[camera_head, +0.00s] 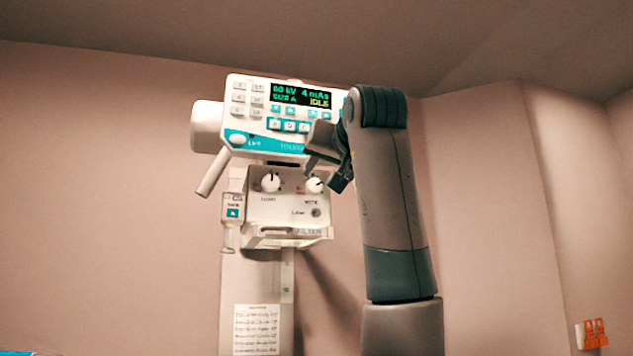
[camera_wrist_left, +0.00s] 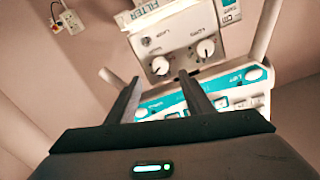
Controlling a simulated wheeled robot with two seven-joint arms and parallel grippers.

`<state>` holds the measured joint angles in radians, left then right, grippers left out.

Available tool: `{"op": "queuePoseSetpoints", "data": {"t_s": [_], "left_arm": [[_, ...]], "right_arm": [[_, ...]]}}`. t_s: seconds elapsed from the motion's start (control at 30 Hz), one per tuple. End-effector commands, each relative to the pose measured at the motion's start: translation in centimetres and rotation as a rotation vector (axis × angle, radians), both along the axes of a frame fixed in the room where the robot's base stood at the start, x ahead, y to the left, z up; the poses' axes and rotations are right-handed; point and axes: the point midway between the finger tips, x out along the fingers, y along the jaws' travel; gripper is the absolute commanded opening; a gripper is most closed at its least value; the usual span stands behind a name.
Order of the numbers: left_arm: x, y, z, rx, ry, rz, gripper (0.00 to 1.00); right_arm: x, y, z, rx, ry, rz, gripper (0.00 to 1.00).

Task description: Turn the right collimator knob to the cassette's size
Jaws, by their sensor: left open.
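The collimator (camera_head: 288,208) hangs under the control panel and carries two white knobs. The right collimator knob (camera_head: 314,185) has a dark pointer mark; its exact setting is too small to read. In the left wrist view, turned upside down, that knob (camera_wrist_left: 160,66) shows just beyond and between my fingertips. The left knob (camera_head: 271,182) shows its mark near the top. My left gripper (camera_head: 325,172) is open and empty close to the right knob, with no contact visible. The panel display (camera_head: 300,95) reads 60 kV, 4 mAs, a size line and IDLE. I see no cassette. My right gripper is out of view.
The control panel (camera_head: 255,120) sits directly above the knobs, with a handle (camera_head: 213,172) at its left. A small labelled holder (camera_head: 233,212) hangs beside the collimator. A column (camera_head: 240,285) with a printed chart stands below. An orange item (camera_head: 592,333) is at the wall, lower right.

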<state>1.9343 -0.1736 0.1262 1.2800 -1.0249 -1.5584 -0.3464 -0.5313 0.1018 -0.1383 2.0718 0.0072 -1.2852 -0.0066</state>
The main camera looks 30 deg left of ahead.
Motion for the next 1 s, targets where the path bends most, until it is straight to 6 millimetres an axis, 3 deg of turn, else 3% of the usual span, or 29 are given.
{"op": "queuePoseSetpoints", "data": {"t_s": [0.3,0.5,0.97,1.0], "left_arm": [[3.9,4.2,0.1,-0.001,0.002,0.001,0.47],[5.5,5.9,0.1,0.0,0.001,0.001,0.47],[6.2,6.6,0.0,0.001,-0.001,0.0,0.47],[6.2,6.6,0.0,0.001,-0.001,0.0,0.42]], "right_arm": [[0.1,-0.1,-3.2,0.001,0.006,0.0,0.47],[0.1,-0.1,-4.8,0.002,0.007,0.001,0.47],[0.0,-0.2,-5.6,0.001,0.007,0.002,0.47],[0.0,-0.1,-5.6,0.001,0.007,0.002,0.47]]}}
